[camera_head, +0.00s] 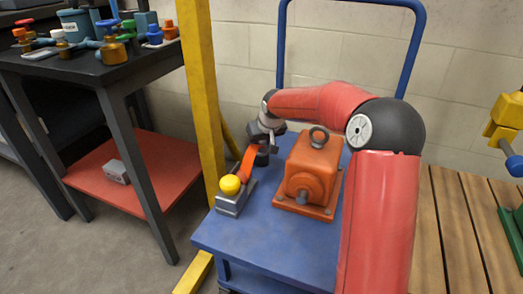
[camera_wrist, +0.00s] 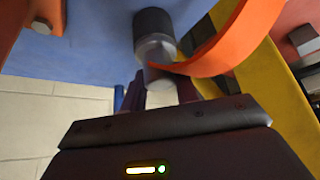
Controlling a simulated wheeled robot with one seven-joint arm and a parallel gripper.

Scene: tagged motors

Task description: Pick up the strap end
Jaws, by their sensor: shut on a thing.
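The orange strap (camera_head: 246,165) rises from a grey block with a yellow knob (camera_head: 230,186) on the blue cart towards my gripper (camera_head: 266,143). In the wrist view the strap (camera_wrist: 235,42) curves in from the upper right to a grey cylindrical strap end (camera_wrist: 154,35). My gripper (camera_wrist: 162,92) is shut on the strap end, its fingers on either side of the cylinder's near part. The head view shows the strap end's dark lower part (camera_head: 262,159) just below the fingers, above the cart top. The exact contact is partly hidden.
An orange motor (camera_head: 312,165) with a lifting ring stands on the blue cart (camera_head: 265,235), close right of my gripper. A yellow post (camera_head: 204,90) stands close on the left. A dark table (camera_head: 95,68) with valves is farther left; a slatted wooden surface (camera_head: 462,225) is right.

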